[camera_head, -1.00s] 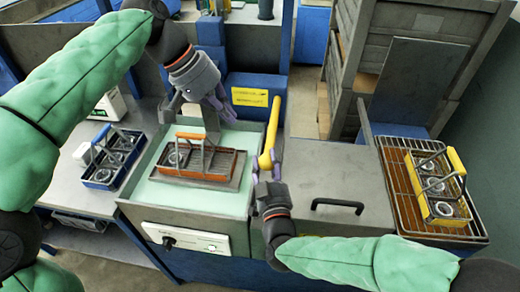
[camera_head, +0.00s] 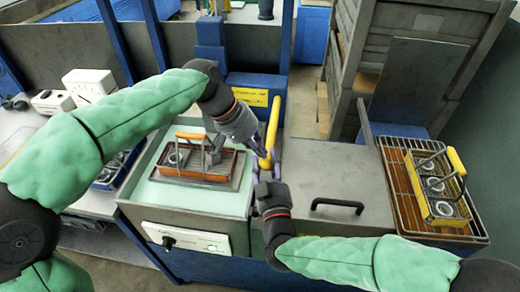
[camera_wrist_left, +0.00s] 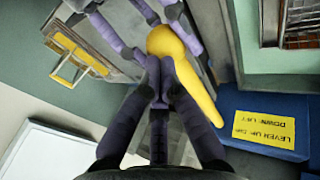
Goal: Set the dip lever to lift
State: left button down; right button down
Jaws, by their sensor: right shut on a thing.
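The yellow dip lever (camera_head: 273,118) stands at the right edge of the tank, its rounded end toward me. My right gripper (camera_head: 268,172) is shut on the lever near that end. My left gripper (camera_head: 262,152) is at the lever's end from the left. In the left wrist view its purple fingers (camera_wrist_left: 165,75) come together right by the yellow lever end (camera_wrist_left: 165,42); whether they grip it I cannot tell. An orange wire basket (camera_head: 200,165) sits on a plate in the tank. A yellow label (camera_wrist_left: 263,130) reads lever up dip, down lift.
The tank (camera_head: 165,194) holds pale green liquid. A grey lid with a black handle (camera_head: 337,204) lies to the right. A yellow-handled basket (camera_head: 440,190) stands on a rack at far right. My left arm partly hides a blue basket (camera_head: 105,178).

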aim_at(261, 160)
pick_arm(q)
jog(key=shift+d+f, duration=0.15)
jog(key=shift+f, duration=0.1)
pick_arm(e)
jog(key=shift+r, duration=0.1)
pick_arm(q)
jog(key=shift+s+f, duration=0.15)
jog(key=shift+f, duration=0.8)
pick_arm(e)
jog(key=shift+w, duration=0.1)
pick_arm(q)
jog(key=shift+f, duration=0.35)
pick_arm(e)
jog(key=shift+r, duration=0.25)
jog(key=c, duration=0.6)
grip_release()
jog(key=shift+w, duration=0.1)
jog(key=shift+c, duration=0.2)
pick_arm(q)
jog(key=shift+r, duration=0.25)
pick_arm(e)
jog(key=shift+s+f, duration=0.2)
jog(key=shift+f, duration=0.15)
